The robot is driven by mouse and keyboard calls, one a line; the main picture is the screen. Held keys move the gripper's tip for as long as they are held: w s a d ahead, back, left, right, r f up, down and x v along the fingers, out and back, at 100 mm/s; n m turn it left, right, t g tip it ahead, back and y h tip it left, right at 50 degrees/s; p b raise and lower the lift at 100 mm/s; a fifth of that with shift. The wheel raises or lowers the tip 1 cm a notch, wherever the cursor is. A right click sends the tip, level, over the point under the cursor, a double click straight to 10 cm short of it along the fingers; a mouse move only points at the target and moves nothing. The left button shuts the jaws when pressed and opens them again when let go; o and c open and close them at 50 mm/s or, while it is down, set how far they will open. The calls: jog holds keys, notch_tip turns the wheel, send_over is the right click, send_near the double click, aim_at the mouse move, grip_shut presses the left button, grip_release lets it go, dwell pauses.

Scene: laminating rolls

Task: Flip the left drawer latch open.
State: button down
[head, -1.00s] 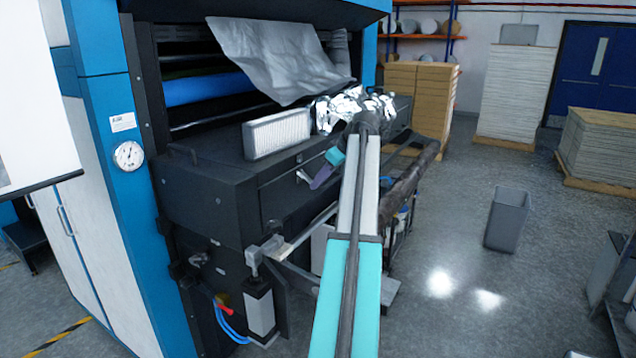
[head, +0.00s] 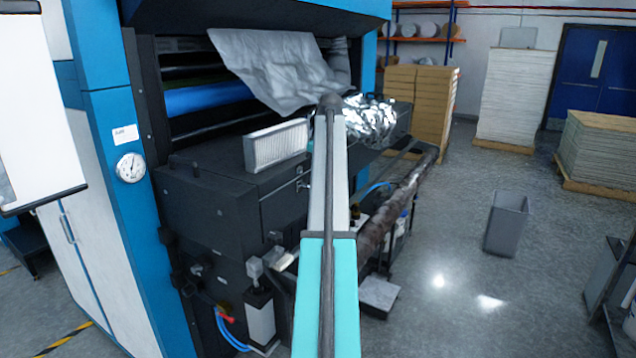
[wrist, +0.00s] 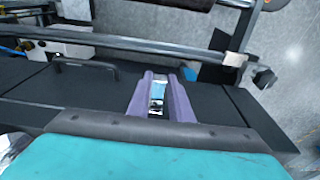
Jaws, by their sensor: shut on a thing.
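In the wrist view, my gripper (wrist: 160,76) has its two purple fingers on either side of a small shiny metal piece, which looks like a drawer latch (wrist: 157,93). The fingers are shut on it, against the dark drawer unit (wrist: 105,97). I cannot tell how far the latch is turned. In the head view, my arm hides the gripper and whatever it holds. Small silver fittings (head: 299,171) show on the dark drawer unit (head: 205,205), just left of my arm.
A dark handle (wrist: 88,66) is left of my fingers. A long roller (head: 395,215) runs right of my arm. Open floor lies around the grey bin (head: 507,222).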

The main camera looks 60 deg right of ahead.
jog(key=c, duration=1.6)
grip_release()
jog(key=shift+r, duration=0.1)
jog(key=shift+s+r+p, duration=0.4)
jog(key=shift+r, duration=1.85)
jog(key=shift+s+r+p, duration=0.35)
jog(key=shift+r+p, duration=0.1)
jog(key=shift+r, duration=1.75)
jog(key=shift+s+r+p, duration=0.4)
jog(key=shift+r, duration=1.85)
